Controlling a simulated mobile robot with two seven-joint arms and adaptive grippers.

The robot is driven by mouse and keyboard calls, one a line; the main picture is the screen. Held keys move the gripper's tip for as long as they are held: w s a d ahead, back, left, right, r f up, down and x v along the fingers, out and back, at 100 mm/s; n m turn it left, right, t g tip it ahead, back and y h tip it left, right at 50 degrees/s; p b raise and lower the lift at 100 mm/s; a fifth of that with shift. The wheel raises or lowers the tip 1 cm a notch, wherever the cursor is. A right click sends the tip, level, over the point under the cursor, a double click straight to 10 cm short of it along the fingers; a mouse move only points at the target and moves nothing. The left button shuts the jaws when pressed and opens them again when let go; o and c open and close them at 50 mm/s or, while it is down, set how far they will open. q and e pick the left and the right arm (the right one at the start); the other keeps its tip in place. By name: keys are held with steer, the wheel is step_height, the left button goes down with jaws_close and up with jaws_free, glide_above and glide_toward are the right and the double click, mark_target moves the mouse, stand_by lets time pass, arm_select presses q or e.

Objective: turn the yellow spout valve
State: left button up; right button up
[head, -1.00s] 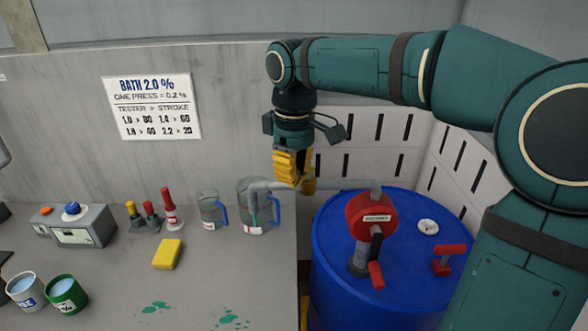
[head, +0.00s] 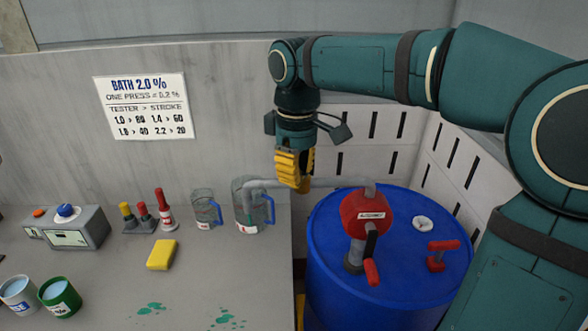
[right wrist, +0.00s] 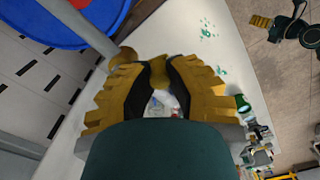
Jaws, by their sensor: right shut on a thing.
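The yellow spout valve (right wrist: 158,73) shows between the fingers of my right gripper (right wrist: 157,85) in the right wrist view. The right gripper (head: 294,172) is shut on it, pointing down at the grey spout pipe (head: 335,183). In the head view the fingers hide most of the valve, and its exact angle cannot be told. The pipe runs from the red drum pump (head: 364,212) to above the clear jug with a blue handle (head: 247,207). My left gripper (right wrist: 262,21) shows small at the upper right of the right wrist view; its opening cannot be told.
The pump stands on a blue drum (head: 330,275), beside the grey table (head: 215,275). A second jug (head: 205,212), a yellow sponge (head: 162,254), red and yellow testers (head: 145,216), a grey meter (head: 85,232) and two cups (head: 60,297) stand on the table.

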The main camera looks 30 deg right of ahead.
steer(key=shift+s+d, duration=0.4)
steer(key=shift+d, duration=0.1)
steer(key=o, duration=1.7)
steer(key=shift+r, duration=0.1)
step_height(320, 180, up, 5)
steer(key=p, duration=0.4)
steer(key=shift+p, duration=0.4)
